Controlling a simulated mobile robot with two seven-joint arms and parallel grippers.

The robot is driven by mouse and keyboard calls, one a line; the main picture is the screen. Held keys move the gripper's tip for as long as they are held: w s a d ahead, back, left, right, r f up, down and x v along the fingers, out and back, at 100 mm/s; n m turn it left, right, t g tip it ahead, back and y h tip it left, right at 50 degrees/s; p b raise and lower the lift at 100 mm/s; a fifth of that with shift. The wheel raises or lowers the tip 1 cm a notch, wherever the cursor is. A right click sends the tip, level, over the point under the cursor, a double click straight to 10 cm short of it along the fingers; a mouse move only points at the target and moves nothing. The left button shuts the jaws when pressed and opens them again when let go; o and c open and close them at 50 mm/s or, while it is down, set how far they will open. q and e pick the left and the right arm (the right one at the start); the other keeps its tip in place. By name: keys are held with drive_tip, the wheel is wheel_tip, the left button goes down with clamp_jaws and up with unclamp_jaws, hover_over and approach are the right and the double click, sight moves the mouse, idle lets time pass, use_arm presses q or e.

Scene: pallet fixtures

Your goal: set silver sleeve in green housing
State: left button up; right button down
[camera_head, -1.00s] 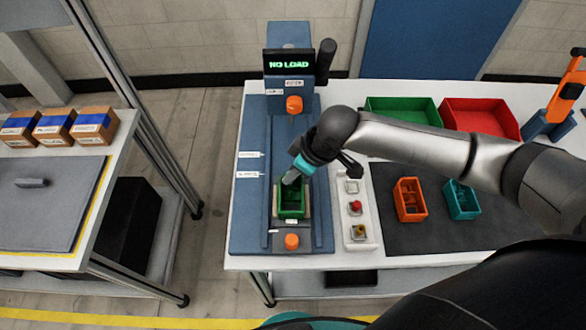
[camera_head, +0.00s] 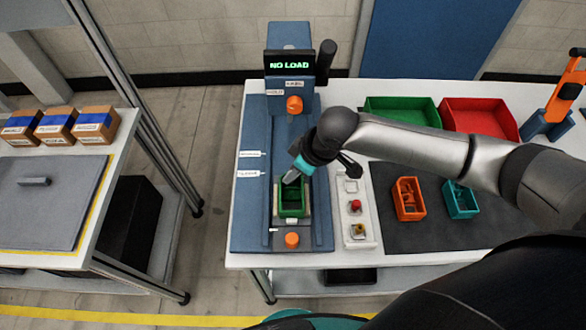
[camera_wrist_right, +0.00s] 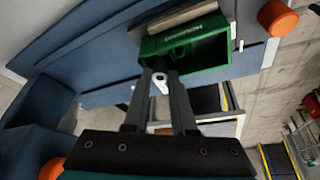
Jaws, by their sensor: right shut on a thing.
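The green housing (camera_head: 292,208) is an open box on the blue press fixture in the head view. In the right wrist view the green housing (camera_wrist_right: 188,52) lies just beyond my fingertips, its open side partly facing the camera. My right gripper (camera_head: 291,180) is at the housing's far edge. In the right wrist view, my right gripper (camera_wrist_right: 161,75) is shut on the small silver sleeve (camera_wrist_right: 161,84) between its fingertips. The fingertips overlap the housing's rim in this view; I cannot tell whether the sleeve touches it. My left gripper is out of view.
The fixture has orange knobs (camera_head: 292,240) and a "NO LOAD" display (camera_head: 289,65). A white strip (camera_head: 356,210) with small parts stands right of it. Orange (camera_head: 409,199) and teal (camera_head: 461,199) housings sit on a dark mat. Green (camera_head: 402,108) and red (camera_head: 478,118) bins stand behind.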

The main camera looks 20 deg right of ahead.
drive_tip(key=shift+s+d+f, duration=0.15)
drive_tip(key=shift+s+f, duration=0.2)
drive_tip(key=shift+f, duration=0.05)
drive_tip(key=c, duration=1.1)
unclamp_jaws()
drive_tip(key=shift+o, duration=0.2)
drive_tip(key=shift+d, duration=0.1)
drive_tip(key=shift+r+p, duration=0.1)
drive_tip(key=shift+p, duration=0.2)
drive_tip(key=shift+w+r+p, duration=0.15)
drive_tip(key=shift+r+p, duration=0.55)
drive_tip(key=shift+w+r+p, duration=0.1)
drive_tip(key=shift+r+p, duration=0.6)
drive_tip(key=shift+o, duration=0.3)
drive_tip(key=o, duration=0.5)
